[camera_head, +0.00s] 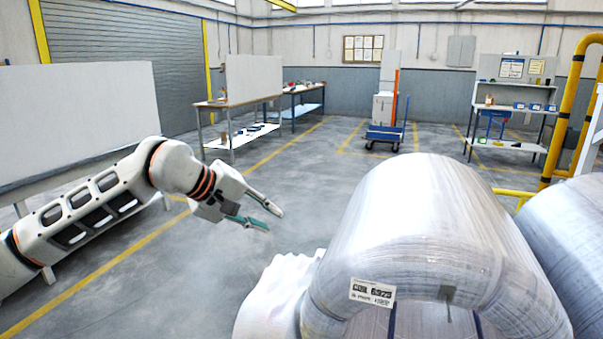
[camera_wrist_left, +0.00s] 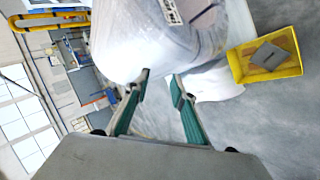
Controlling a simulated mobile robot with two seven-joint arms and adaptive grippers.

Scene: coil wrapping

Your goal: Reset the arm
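My left arm comes in from the left in the head view. Its left gripper (camera_head: 270,218) hangs in the air to the left of the wrapped coil (camera_head: 420,215), apart from it. In the left wrist view the green-padded fingers of this gripper (camera_wrist_left: 160,92) are spread with nothing between them. The coil, wrapped in clear film, also shows in the wrist view (camera_wrist_left: 140,40). A white label (camera_head: 372,292) is on its front face, and a small grey tab (camera_head: 446,294) sits to the right of the label. My right gripper is in neither view.
A second wrapped coil (camera_head: 570,235) lies at the right edge. White loose material (camera_head: 275,295) lies beside the first coil. A yellow bin (camera_wrist_left: 285,75) stands on the floor. Workbenches (camera_head: 240,101), a blue cart (camera_head: 385,133) and yellow railing (camera_head: 560,110) stand farther back. The middle floor is clear.

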